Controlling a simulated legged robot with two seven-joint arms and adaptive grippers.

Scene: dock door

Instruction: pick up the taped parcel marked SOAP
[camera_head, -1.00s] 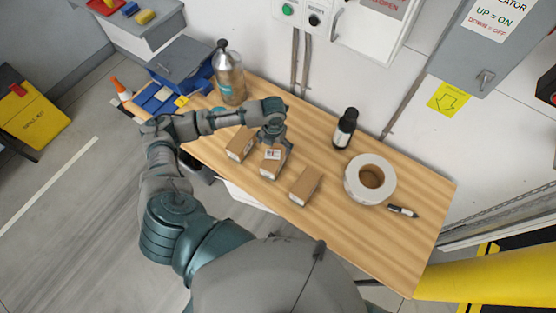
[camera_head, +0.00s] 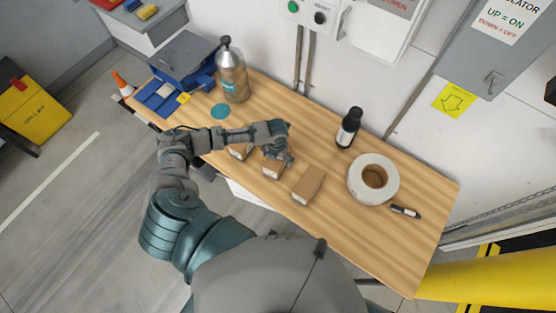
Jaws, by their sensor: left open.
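Three small brown cardboard parcels lie in a row on the wooden table (camera_head: 405,245): a left one (camera_head: 237,156), a middle one (camera_head: 269,171) and a right one (camera_head: 306,185). No SOAP marking is readable on any of them. My left gripper (camera_head: 284,158) is open at the far end of the middle parcel, with its fingers partly over that parcel. I cannot tell whether it touches it. My arm and gripper cover part of the left and middle parcels. My right gripper is not in view.
A tape roll (camera_head: 359,188), a black marker (camera_head: 405,211) and a dark bottle (camera_head: 348,130) stand or lie to the right. A metal spray bottle (camera_head: 232,78) and a blue bin (camera_head: 185,65) are at the back left. The table's right front is clear.

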